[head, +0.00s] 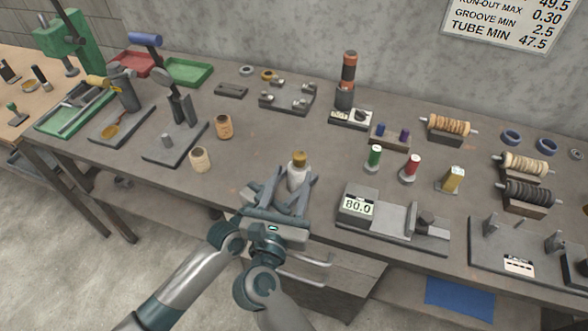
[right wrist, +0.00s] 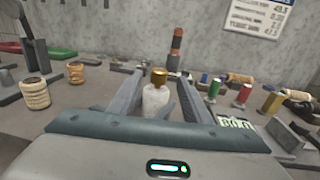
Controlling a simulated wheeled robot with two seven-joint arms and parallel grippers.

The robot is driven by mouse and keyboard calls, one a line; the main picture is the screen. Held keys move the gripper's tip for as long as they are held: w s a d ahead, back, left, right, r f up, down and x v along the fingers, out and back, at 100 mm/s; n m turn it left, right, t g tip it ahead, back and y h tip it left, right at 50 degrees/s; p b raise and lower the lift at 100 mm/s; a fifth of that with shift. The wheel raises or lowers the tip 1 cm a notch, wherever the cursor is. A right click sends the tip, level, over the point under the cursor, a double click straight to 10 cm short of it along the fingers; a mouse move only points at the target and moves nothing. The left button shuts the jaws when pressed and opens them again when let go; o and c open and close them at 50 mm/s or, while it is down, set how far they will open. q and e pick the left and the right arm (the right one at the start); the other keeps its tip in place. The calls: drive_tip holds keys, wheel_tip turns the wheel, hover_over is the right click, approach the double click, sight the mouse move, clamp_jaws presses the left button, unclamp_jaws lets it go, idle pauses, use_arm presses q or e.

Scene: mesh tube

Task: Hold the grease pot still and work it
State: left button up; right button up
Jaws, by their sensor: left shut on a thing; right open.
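The grease pot, a white bottle with a brown-gold cap (head: 298,172), stands upright near the front edge of the bench. In the right wrist view the pot (right wrist: 157,98) is between two grey fingers, its cap clear above them. My left gripper (head: 297,188) is shut on the pot's body; its arm comes in from the lower left and its jaws are mostly hidden by my other hand. My right gripper (head: 290,182) is open, with its fingers on either side of the pot; they also show in the right wrist view (right wrist: 162,85). Whether they touch it is unclear.
Two wound spools (head: 200,159) stand left of the pot. A gauge reading 80.0 (head: 357,207) sits close on the right. Green (head: 374,156), red (head: 410,167) and yellow (head: 451,179) spools are behind it. A dark-and-orange column (head: 347,75) rises at the back.

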drive_tip(key=shift+y, duration=0.3)
drive_tip(key=n+g+y, duration=0.5)
drive_tip(key=n+y, duration=0.7)
drive_tip(key=y, duration=0.5)
approach(304, 161)
drive_tip(key=shift+d+r, duration=0.15)
drive_tip(key=shift+d, duration=0.1)
drive_tip(key=shift+a, duration=0.15)
drive_tip(key=x, duration=1.1)
drive_tip(key=shift+w+a+f, duration=0.25)
drive_tip(key=shift+a, duration=0.05)
drive_tip(key=c, duration=1)
